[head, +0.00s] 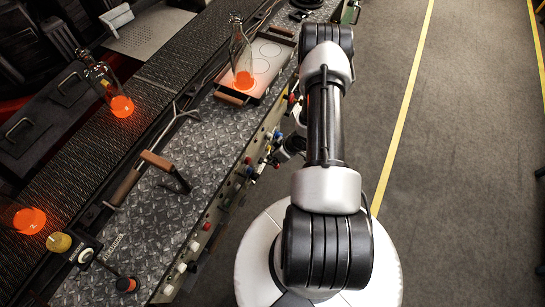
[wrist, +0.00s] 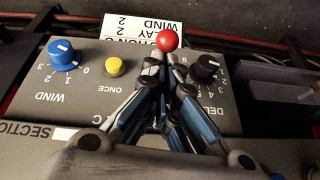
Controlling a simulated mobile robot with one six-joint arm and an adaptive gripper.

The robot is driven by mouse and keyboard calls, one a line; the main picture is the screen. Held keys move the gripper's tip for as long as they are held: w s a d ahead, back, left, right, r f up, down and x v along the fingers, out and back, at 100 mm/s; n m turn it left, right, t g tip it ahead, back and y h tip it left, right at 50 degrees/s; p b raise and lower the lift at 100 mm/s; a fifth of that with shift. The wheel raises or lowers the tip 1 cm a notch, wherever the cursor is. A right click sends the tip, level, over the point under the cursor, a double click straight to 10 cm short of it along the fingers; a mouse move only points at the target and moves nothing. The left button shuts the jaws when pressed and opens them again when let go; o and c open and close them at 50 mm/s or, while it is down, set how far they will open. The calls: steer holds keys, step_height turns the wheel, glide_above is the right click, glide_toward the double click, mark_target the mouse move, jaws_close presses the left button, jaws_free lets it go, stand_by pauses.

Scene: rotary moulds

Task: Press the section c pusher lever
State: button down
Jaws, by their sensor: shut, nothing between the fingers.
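In the wrist view my gripper (wrist: 162,62) is shut, with its fingers together and nothing seen between them. A red ball knob (wrist: 167,40), which looks like the lever's end, shows just beyond the fingertips. The fingers hide what lies below it, and I cannot tell whether they touch it. The control panel (wrist: 85,92) carries a blue WIND dial (wrist: 63,55), a yellow ONCE button (wrist: 115,67) and a black dial (wrist: 205,68). The lettering "SECTION" and a "C" show partly.
A white label (wrist: 125,27) stands behind the panel. In the head view, glowing bottles stand on a tray (head: 222,97) and on the dark conveyor (head: 85,165). A wooden-handled tool (head: 125,187) lies on the tread plate (head: 165,215). Grey floor (head: 470,150) is clear at right.

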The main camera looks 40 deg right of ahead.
steer(key=shift+s+d+f, duration=0.2)
steer(key=shift+s+f, duration=0.3)
steer(key=shift+f, duration=0.1)
steer(key=shift+s+d+f+b, duration=0.1)
steer(key=shift+s+f+b, duration=0.1)
steer(key=shift+f+b, duration=0.3)
steer(key=shift+s+d+f+b, duration=0.1)
steer(key=shift+s+f+b, duration=0.15)
steer(key=shift+f, duration=0.4)
steer(key=shift+s+d+f+b, duration=0.15)
steer(key=shift+f+b, duration=0.25)
steer(key=shift+f, duration=0.2)
steer(key=shift+s, duration=0.1)
